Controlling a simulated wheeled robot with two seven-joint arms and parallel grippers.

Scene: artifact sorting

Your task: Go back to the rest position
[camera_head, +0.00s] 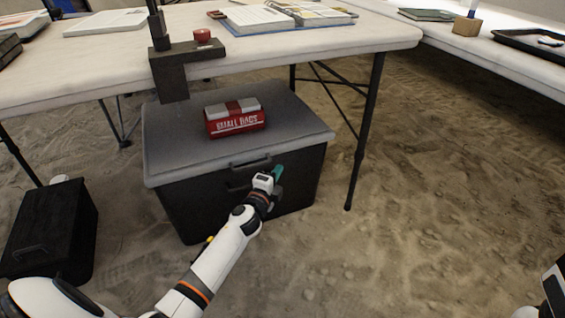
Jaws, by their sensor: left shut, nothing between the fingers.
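My left arm comes in from the bottom left. My left gripper (276,180) is shut and empty, in front of the dark storage box near its handle. I cannot tell whether it touches the box. A small part of my right arm shows at the bottom right edge; its gripper is out of view.
A dark box with a grey lid (180,161) stands under the white table (375,36), a red small-bags carton (236,122) on its lid. A black case (52,228) stands at the left. Open books (262,20) lie on the table. Sandy ground at the right is clear.

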